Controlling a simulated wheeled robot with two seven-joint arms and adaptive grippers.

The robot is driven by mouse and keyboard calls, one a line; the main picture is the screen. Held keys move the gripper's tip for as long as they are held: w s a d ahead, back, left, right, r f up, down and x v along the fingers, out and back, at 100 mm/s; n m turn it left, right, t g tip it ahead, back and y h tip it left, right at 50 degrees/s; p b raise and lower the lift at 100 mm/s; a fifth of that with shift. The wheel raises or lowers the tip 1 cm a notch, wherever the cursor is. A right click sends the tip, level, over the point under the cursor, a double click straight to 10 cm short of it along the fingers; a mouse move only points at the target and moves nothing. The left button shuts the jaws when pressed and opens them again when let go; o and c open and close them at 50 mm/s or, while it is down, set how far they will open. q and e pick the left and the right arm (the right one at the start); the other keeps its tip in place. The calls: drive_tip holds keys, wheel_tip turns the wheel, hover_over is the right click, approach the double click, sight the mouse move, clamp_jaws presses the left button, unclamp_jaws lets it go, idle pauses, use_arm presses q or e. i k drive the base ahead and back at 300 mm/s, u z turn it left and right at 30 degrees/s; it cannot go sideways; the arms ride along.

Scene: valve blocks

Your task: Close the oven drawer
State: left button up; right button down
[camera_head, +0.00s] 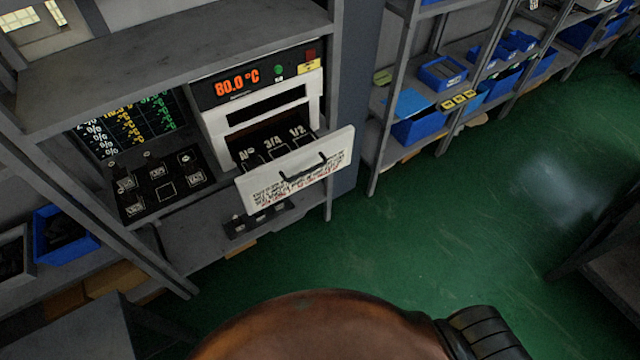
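The oven (217,123) is a white box with a black panel that reads 80.0 °C in red digits. It stands on a grey shelf at the left middle of the head view. Its drawer is pulled out toward me, and its white front (334,160) bears printed text and a dark handle (303,173). A black tray (266,150) marked 3/4 and 1/2 shows inside the open drawer. Neither of my grippers is in view.
A black panel with labelled slots (160,186) lies left of the oven, below a screen of figures (128,124). Shelves with blue bins (421,128) stand at the right back. Green floor (440,235) is clear in front. My own rounded brown part shows at the bottom.

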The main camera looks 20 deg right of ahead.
sight(289, 145)
drive_tip(key=k, duration=0.4)
drive_tip(key=u, duration=0.8)
drive_tip(key=i, duration=0.7)
drive_tip(key=z, duration=0.9)
drive_tip(key=i, duration=0.7)
drive_tip(key=z, duration=0.75)
